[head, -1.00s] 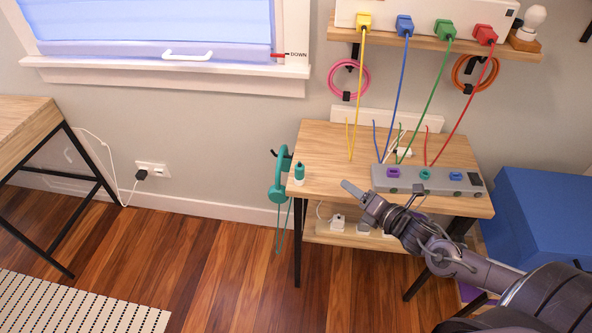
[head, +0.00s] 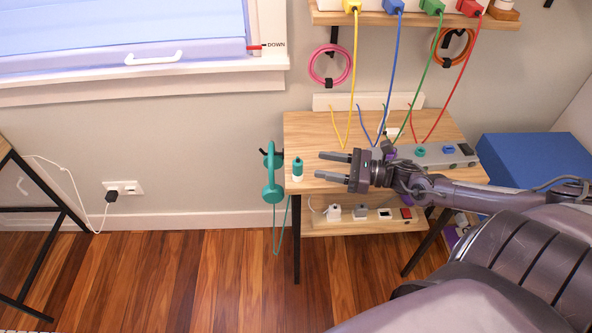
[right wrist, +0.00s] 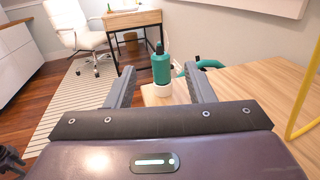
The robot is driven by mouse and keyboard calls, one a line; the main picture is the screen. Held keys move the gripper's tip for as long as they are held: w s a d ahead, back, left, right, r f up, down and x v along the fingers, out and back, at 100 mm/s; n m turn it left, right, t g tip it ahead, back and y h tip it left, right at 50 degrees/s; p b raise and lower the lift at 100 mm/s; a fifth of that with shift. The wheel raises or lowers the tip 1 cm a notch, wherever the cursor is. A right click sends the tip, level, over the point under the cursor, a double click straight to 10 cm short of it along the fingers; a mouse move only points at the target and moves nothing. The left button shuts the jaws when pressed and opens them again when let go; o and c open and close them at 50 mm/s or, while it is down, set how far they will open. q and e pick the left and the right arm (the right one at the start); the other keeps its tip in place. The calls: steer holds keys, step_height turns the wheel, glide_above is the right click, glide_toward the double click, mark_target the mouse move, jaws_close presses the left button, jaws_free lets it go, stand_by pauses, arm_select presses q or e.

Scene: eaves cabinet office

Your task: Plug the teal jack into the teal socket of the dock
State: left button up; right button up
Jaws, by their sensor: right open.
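The teal jack (head: 297,168) stands upright in a white holder (head: 297,178) at the table's left edge. My right gripper (head: 320,164) is open and empty, just right of the jack, with its fingers pointing left towards it. In the right wrist view the jack (right wrist: 161,68) shows ahead between the two fingers, apart from both. The grey dock (head: 460,157) lies on the right of the table, partly hidden behind my right arm. Its teal socket (head: 420,151) is visible beside a blue one. My left gripper is not in view.
Yellow, blue, green and red cables (head: 390,75) drop from the shelf onto the table's back. A blue box (head: 530,165) stands at the right. The wooden table (head: 310,128) is clear at its back left.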

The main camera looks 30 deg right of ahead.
mark_target(298, 166)
steer(key=shift+w+a+f, duration=0.2)
steer(key=shift+f, duration=0.3)
steer(key=shift+w+a+f, duration=0.15)
steer(key=shift+w+f, duration=0.05)
steer(key=shift+f, duration=0.25)
steer(key=shift+w+a, duration=0.2)
steer(key=shift+a, duration=0.05)
steer(key=shift+w+a, duration=0.35)
steer(key=shift+w, duration=0.05)
steer(key=x, duration=0.4)
steer(key=shift+w+a, duration=0.2)
steer(key=shift+w, duration=0.05)
steer(key=shift+w+a, duration=0.15)
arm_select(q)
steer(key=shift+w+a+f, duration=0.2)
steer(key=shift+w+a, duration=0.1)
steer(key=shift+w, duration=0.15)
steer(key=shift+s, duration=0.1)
arm_select(e)
steer(key=shift+c, duration=0.4)
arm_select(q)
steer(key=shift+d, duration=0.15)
arm_select(e)
steer(key=c, duration=1)
